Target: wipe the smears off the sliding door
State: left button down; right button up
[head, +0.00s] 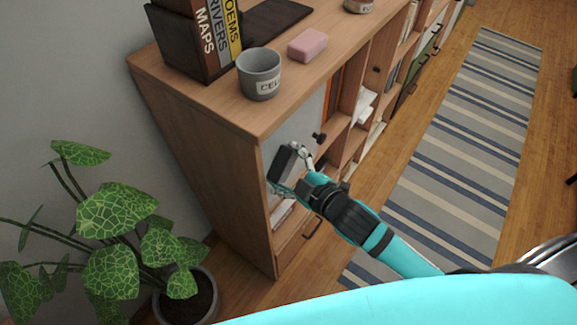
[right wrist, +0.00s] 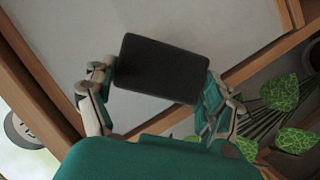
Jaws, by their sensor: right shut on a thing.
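The sliding door (head: 288,137) is a pale grey panel in the front of the wooden bookcase, with a small dark knob (head: 319,137). It fills the upper part of the right wrist view (right wrist: 215,25). No smears can be made out on it. My right gripper (head: 291,172) is shut on a dark rectangular block (head: 283,160), gripped at its two sides in the right wrist view (right wrist: 158,68). The block is in front of the panel's lower part; I cannot tell whether it touches. The gripper and block hide part of the door. My left gripper is out of view.
On the bookcase top (head: 215,105) stand a grey mug (head: 259,75), a pink block (head: 307,45) and books in a dark holder (head: 180,45). A potted plant (head: 120,220) stands left of the bookcase. A striped rug (head: 450,145) lies on open floor at the right.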

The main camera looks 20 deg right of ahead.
aim_at(297, 156)
jog(key=shift+d, duration=0.1)
jog(key=w+d+p, duration=0.1)
jog(key=w+d, duration=0.1)
jog(key=d, duration=0.1)
jog(key=shift+w+r+p, duration=0.1)
jog(key=shift+w+p, duration=0.1)
jog(key=shift+p, duration=0.2)
jog(key=shift+s+a+p, duration=0.25)
jog(key=shift+s+a, duration=0.35)
jog(key=shift+a, duration=0.25)
jog(key=shift+s+a+p, duration=0.2)
jog(key=shift+s+a, duration=0.4)
jog(key=shift+a, duration=0.25)
jog(key=shift+d, duration=0.1)
jog(key=shift+s+d+p, duration=0.25)
jog(key=shift+s+d, duration=0.65)
jog(key=shift+s, duration=0.3)
jog(key=shift+s+d+p, duration=0.25)
jog(key=shift+s+d, duration=0.65)
jog(key=shift+s, duration=0.25)
